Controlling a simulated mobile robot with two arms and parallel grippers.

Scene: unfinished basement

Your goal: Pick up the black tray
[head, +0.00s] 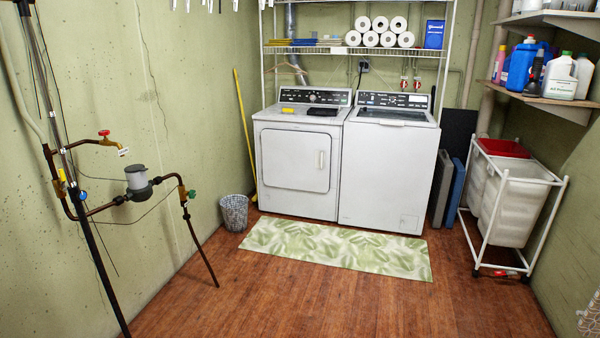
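A small flat black item, apparently the black tray (322,112), lies on top of the left white machine (292,160), near its right edge. It is small in the view, so its rim and depth cannot be made out. A small yellow item (288,110) lies to its left on the same top. Neither of my grippers is in view.
A green leaf-patterned mat (335,248) lies before both machines. A wire basket (235,213) stands left, a wheeled laundry cart (510,200) right. Pipes (137,190) stick out from the left wall. The wooden floor (330,305) in front is clear.

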